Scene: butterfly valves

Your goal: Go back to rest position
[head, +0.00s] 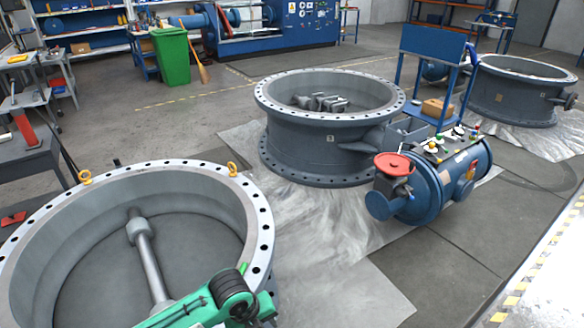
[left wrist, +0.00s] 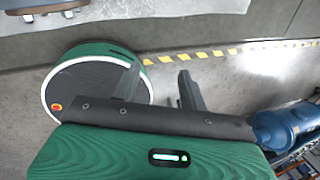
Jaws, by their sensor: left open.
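My left gripper (left wrist: 159,67) shows in the left wrist view. Its two dark fingers stand apart with nothing between them, over the grey floor. In the head view a green and black link of my own arm reaches in at the bottom, in front of the near valve ring; no fingertips can be made out there. My right gripper is not seen. The large grey near valve ring (head: 258,215) fills the lower left, with a shaft (head: 150,262) across its inside.
A second valve ring (head: 310,148) stands mid-floor beside a blue machine (head: 440,190) with a red handwheel (head: 393,164). A third ring (head: 510,95) is at the back right. A green bin (head: 172,57) stands behind. Open floor (head: 190,120) lies between.

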